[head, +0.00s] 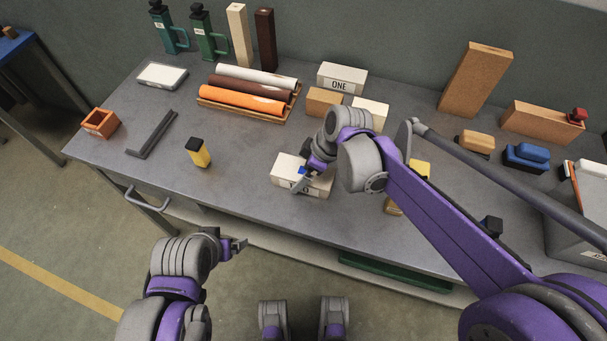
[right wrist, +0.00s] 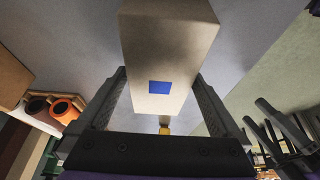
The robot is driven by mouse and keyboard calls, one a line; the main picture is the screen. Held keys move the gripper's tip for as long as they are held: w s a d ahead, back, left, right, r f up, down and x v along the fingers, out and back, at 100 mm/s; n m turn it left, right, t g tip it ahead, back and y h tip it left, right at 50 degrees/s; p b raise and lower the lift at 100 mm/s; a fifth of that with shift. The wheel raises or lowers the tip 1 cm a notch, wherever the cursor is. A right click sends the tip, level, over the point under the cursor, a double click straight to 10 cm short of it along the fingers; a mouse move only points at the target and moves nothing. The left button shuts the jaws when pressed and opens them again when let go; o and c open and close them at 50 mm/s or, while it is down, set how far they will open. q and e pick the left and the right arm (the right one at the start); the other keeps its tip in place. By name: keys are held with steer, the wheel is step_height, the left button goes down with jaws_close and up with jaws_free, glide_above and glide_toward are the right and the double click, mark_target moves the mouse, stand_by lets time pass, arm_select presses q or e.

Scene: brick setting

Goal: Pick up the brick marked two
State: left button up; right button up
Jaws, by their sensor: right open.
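A pale cream brick (head: 284,171) lies near the front edge of the grey workbench, under my right gripper (head: 300,184). No number is readable on it, as the gripper covers part of it. In the right wrist view the brick (right wrist: 165,45) stands between the two open fingers of my right gripper (right wrist: 162,105), with a blue square on its near face. I cannot tell whether the fingers touch it. Another pale brick marked ONE (head: 342,82) lies farther back. My left gripper (head: 238,244) is in front of the bench, away from the bricks; its jaws are too small to judge.
Tan and cream blocks (head: 323,101) lie behind the gripper. Rolls on a rack (head: 240,98) lie at back left. Brushes and large brown bricks (head: 475,80) stand at right. Bare bench shows left of the brick.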

steer(key=c, duration=1.6)
